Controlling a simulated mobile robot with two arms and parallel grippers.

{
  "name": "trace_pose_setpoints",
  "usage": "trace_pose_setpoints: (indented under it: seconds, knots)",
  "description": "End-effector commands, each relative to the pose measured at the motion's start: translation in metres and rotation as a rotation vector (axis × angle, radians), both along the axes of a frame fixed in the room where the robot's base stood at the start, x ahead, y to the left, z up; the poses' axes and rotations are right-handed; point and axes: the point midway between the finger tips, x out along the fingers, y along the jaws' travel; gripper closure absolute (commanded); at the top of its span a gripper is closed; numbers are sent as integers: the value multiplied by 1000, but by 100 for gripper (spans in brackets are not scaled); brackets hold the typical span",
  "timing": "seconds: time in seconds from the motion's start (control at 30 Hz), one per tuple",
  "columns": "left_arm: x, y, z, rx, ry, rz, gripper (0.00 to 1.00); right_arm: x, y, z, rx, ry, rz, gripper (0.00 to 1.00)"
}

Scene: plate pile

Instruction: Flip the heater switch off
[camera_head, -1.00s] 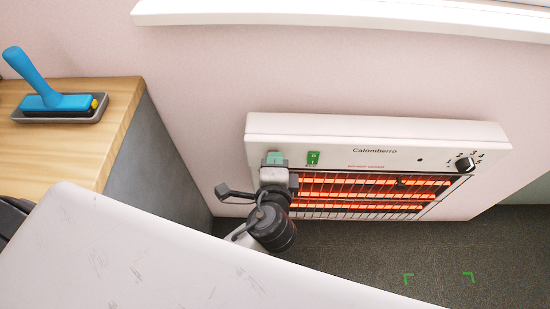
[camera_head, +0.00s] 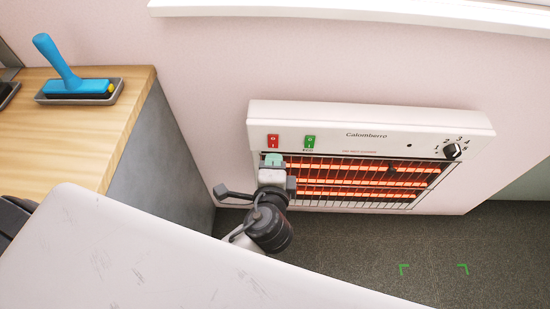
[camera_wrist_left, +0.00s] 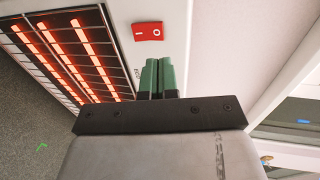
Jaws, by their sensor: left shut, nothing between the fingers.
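The white heater (camera_head: 420,118) is mounted on the pink wall, its bars glowing orange behind a wire grille. A red switch (camera_head: 273,140) and a green switch (camera_head: 309,141) sit at the left of its top panel. The red switch also shows in the left wrist view (camera_wrist_left: 147,31), marked with a line and a circle; I cannot tell which side is pressed in. My left gripper (camera_head: 273,159) is shut and empty, just below the red switch in the head view. Its green fingers (camera_wrist_left: 158,63) lie together in the wrist view, apart from the switch. My right gripper is out of view.
A knob with numbers (camera_head: 452,151) is at the heater's right end. A wooden counter (camera_head: 110,130) with a blue-handled tool (camera_head: 62,66) in a tray stands at left. Green corner marks (camera_head: 403,268) lie on the open dark floor. A white sill runs above.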

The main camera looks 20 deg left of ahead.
Motion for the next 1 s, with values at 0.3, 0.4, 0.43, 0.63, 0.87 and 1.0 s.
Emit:
trace_pose_setpoints:
  seconds: [0.3,0.4,0.43,0.63,0.87,1.0]
  knots:
    - [-53,-14,25,-2,2,2,100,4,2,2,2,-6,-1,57]
    - [-63,-17,30,-1,1,1,100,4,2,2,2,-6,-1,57]
    - [-66,-18,30,-1,2,1,100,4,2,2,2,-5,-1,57]
    - [-72,-20,34,1,-1,2,100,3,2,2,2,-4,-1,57]
    - [-72,-20,34,1,-1,2,100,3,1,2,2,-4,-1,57]
    - [-72,-20,34,1,-1,2,100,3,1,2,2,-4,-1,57]
